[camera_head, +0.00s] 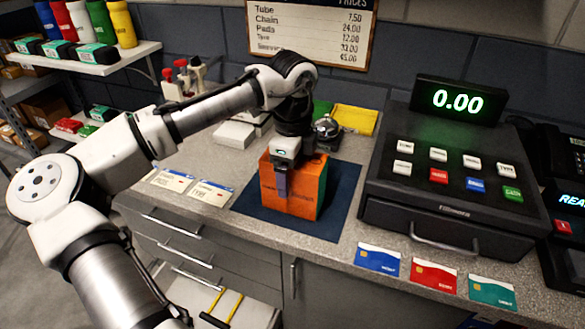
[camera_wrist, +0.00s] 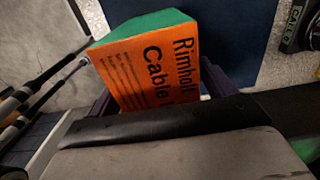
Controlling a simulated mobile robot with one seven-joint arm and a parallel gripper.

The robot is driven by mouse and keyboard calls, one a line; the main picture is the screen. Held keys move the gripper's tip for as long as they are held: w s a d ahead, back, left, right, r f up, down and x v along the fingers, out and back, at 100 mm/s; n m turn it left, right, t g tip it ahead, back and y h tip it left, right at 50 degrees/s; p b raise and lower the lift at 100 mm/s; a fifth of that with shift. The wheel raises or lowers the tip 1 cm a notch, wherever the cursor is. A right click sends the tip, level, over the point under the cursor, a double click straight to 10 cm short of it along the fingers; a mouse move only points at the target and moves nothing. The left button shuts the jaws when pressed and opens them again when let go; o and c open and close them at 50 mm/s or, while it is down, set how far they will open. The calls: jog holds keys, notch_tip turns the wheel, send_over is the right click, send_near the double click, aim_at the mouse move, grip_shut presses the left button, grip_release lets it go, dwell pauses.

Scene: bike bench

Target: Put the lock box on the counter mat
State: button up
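The lock box (camera_head: 308,186) is an orange box with dark print, standing upright over the dark blue counter mat (camera_head: 338,212). Its base looks at or very near the mat; I cannot tell if it bears fully on it. My gripper (camera_head: 282,182) reaches down at the box from above, one finger in front of its face. In the wrist view the box (camera_wrist: 146,68) shows orange print and a green side, with a dark finger close against each side. The gripper looks shut on it. The mat (camera_wrist: 236,30) shows beyond the box.
A cash register (camera_head: 440,205) stands right of the mat, with several cards (camera_head: 433,275) in front. Price cards (camera_head: 190,187) lie to the left. A bell (camera_head: 327,129) and a yellow cloth (camera_head: 355,119) are behind. The counter's front edge runs just before the mat.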

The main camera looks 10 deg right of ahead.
jog(key=shift+r, duration=0.1)
notch_tip(320, 180, up, 12)
jog(key=shift+r+b, duration=0.1)
jog(key=shift+b, duration=0.7)
